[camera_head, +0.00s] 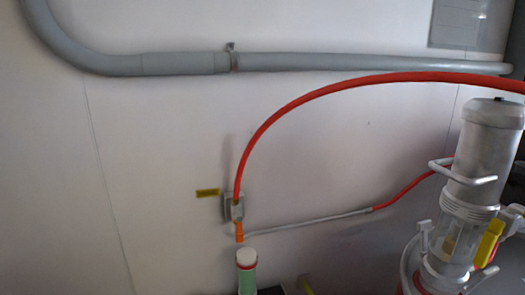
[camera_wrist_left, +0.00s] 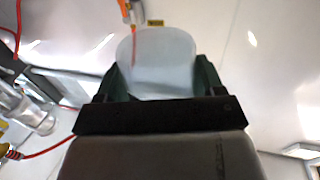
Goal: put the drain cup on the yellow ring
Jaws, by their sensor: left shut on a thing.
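In the left wrist view, my left gripper (camera_wrist_left: 158,80) is shut on a pale, translucent cup (camera_wrist_left: 155,50), which I take to be the drain cup. Its dark fingers press on both sides of the cup, and its wide round rim faces away from the gripper. Neither the left gripper nor this cup can be made out in the head view. No yellow ring can be clearly made out; a small yellow piece (camera_head: 305,285) shows at the bottom edge of the head view, its shape cut off. My right gripper is in neither view.
A red hose (camera_head: 330,88) arches from a wall fitting (camera_head: 233,208) with an orange end. A grey cylinder unit (camera_head: 487,150) with a yellow lever (camera_head: 488,243) stands at right. A green, white-capped bottle (camera_head: 247,278) is at the bottom. A grey pipe (camera_head: 180,63) crosses the wall.

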